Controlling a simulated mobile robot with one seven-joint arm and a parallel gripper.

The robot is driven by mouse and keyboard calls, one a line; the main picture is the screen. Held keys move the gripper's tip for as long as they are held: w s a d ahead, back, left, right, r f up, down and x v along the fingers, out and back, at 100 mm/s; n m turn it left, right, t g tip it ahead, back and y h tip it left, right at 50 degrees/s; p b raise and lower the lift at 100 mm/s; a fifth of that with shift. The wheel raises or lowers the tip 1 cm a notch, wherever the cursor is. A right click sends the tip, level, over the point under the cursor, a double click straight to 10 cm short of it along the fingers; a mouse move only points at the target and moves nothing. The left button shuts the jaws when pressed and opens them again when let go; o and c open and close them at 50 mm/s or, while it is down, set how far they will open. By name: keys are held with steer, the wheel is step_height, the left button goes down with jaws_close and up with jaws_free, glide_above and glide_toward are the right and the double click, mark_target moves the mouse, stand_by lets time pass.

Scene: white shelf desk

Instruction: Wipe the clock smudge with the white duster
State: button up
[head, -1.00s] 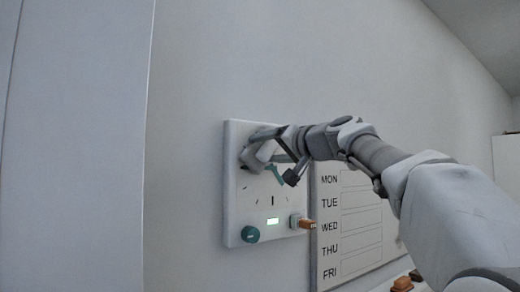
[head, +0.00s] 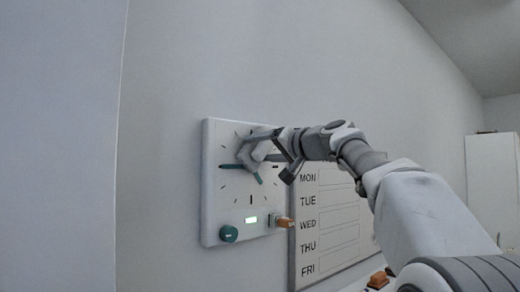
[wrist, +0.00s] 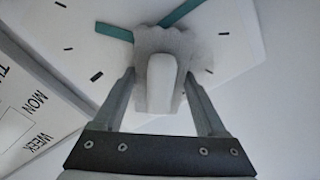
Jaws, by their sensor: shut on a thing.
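The white clock (head: 212,205) is a square panel on the wall with black marks and teal hands. My gripper (head: 272,147) is in front of its upper right part. The gripper is shut on the white duster (head: 250,157), which lies against or very close to the clock face. In the wrist view the pale duster (wrist: 163,85) sits between the two fingers and covers the middle of the teal hands (wrist: 115,32). I cannot make out a smudge; the duster and gripper hide part of the face.
The clock's lower part has a teal knob (head: 229,234), a lit green display (head: 251,220) and an orange-tipped plug or switch (head: 283,221). A weekday board (head: 325,225) hangs just right of the clock. An orange object (head: 378,280) lies lower right. The wall left of the clock is bare.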

steer(key=shift+s+a+b, duration=0.35)
steer(key=shift+s+a, duration=0.35)
steer(key=shift+a, duration=0.35)
steer(key=shift+s+a+b, duration=0.35)
steer(key=shift+s+a, duration=0.3)
steer(key=shift+a, duration=0.4)
steer(key=shift+s+a+b, duration=0.35)
steer(key=shift+s+a, duration=0.35)
steer(key=shift+a, duration=0.35)
steer(key=b, duration=0.4)
glide_toward(229, 148)
steer(key=shift+w+a, duration=0.2)
steer(key=shift+w, duration=0.1)
steer(key=shift+p, duration=0.3)
steer(key=shift+s, duration=0.1)
steer(key=b+v, duration=0.1)
steer(key=v, duration=0.1)
steer(key=shift+s+d, duration=0.25)
steer(key=shift+s, duration=0.05)
